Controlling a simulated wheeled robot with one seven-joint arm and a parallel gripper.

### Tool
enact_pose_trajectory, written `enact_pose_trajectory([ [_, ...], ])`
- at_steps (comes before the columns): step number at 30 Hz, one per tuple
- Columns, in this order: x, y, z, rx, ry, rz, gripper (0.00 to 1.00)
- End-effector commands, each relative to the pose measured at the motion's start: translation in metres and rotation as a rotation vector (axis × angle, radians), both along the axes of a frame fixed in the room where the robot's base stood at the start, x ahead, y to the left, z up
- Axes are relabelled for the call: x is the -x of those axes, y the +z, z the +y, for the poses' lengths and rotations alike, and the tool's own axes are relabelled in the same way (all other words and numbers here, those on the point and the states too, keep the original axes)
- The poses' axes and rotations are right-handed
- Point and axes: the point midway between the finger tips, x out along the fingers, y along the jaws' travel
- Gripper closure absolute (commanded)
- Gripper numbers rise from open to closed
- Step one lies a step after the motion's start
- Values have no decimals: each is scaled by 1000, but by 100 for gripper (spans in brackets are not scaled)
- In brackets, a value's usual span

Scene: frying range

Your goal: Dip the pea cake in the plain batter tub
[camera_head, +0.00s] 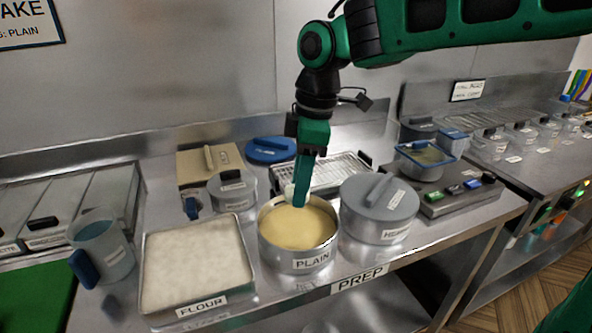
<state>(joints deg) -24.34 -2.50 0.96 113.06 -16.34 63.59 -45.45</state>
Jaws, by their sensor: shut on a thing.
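The plain batter tub (297,259) is a round steel tub labelled PLAIN, open and filled with yellow batter (290,228). My green gripper (297,196) points down over the far part of this tub, its fingertips near the batter surface. It is shut on the pea cake (288,190), of which only a small pale whitish part shows at the left of the fingers. The fingers hide the rest. I cannot tell whether the cake touches the batter.
A flour tray (197,303) lies close left of the tub, and a lidded grey tub (379,213) stands close right. A wire rack (345,172) lies behind. A blue-handled jug (102,250) stands at the left. A fryer with a blue-rimmed basket (425,160) is at the right.

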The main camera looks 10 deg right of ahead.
Motion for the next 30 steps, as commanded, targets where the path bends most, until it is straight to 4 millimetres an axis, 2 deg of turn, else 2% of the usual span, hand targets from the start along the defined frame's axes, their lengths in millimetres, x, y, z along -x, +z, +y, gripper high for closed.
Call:
enact_pose_trajectory([
  [8,0,-13,0,1,-1,2,74],
  [30,2,-89,4,1,8,3,74],
])
